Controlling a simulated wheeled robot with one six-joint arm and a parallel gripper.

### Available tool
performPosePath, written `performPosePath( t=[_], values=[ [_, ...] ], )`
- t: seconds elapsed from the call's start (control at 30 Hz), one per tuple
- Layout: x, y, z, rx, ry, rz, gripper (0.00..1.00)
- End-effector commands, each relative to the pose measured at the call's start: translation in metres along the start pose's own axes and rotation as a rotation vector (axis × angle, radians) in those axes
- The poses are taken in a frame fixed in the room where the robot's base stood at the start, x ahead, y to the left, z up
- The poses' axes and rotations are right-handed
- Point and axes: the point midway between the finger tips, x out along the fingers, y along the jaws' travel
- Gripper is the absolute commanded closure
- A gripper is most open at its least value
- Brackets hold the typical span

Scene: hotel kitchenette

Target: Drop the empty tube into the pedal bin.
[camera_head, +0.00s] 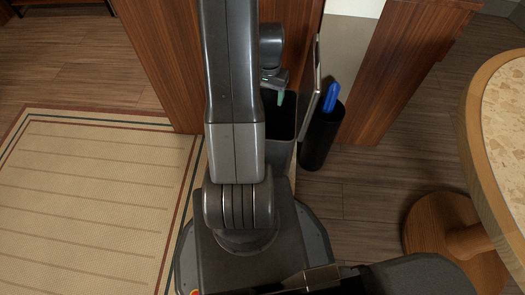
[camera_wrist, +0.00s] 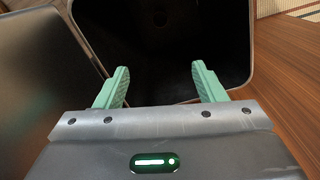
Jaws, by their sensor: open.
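The pedal bin (camera_head: 283,120) is a dark, square-mouthed bin with its lid (camera_head: 314,85) raised on the right. In the wrist view its open mouth fills the top, with the rim (camera_wrist: 252,40) at the right and the lid (camera_wrist: 45,75) at the left. My gripper (camera_wrist: 160,78) is open over the mouth, with its green fingers wide apart and nothing between them. In the head view my gripper (camera_head: 280,97) shows above the bin, partly behind my arm. A faint round shape shows deep inside the dark bin; I cannot tell if it is the tube. I see no tube elsewhere.
A black cylindrical holder (camera_head: 318,140) with a blue object (camera_head: 330,96) in it stands just right of the bin. Wooden cabinet panels (camera_head: 165,60) are behind. A round table (camera_head: 490,130) is at the right, and a striped rug (camera_head: 90,200) lies left.

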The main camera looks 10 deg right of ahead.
Motion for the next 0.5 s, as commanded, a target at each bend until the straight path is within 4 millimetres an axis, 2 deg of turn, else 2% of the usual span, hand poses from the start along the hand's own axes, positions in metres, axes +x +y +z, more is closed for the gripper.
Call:
performPosePath(
  t=[0.03, 0.3, 0.5],
  values=[
    [-0.016, 0.000, -0.001, 0.000, 0.005, -0.002, 0.36],
    [-0.078, 0.000, -0.001, 0.000, 0.005, -0.002, 0.36],
    [-0.107, 0.000, 0.000, 0.000, 0.002, -0.001, 0.36]
  ],
)
